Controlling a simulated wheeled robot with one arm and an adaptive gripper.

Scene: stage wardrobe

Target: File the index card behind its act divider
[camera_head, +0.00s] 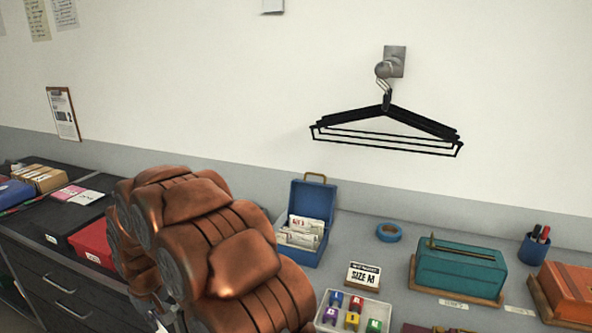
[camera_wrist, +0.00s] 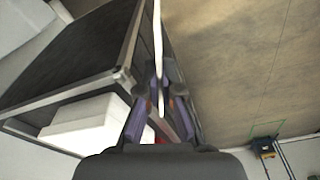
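The blue card box (camera_head: 300,256) stands open on the grey counter in the head view, left of centre, its lid raised at the back. White cards (camera_head: 306,226) stand inside it; the divider labels are too small to read. In the wrist view my gripper (camera_wrist: 161,98) is closed on a thin white card (camera_wrist: 158,45), seen edge-on and reaching up past the fingertips. The card's face does not show. In the head view my copper arm hides the gripper's fingers and the held card.
Right of the box are blue tape (camera_head: 389,232), a SIZE M sign (camera_head: 362,277), a tray of coloured blocks (camera_head: 326,322), a teal box (camera_head: 460,268), a pen cup (camera_head: 533,250) and an orange box (camera_head: 570,290). Black hangers (camera_head: 386,135) hang above. A red box (camera_head: 92,242) is left of my arm.

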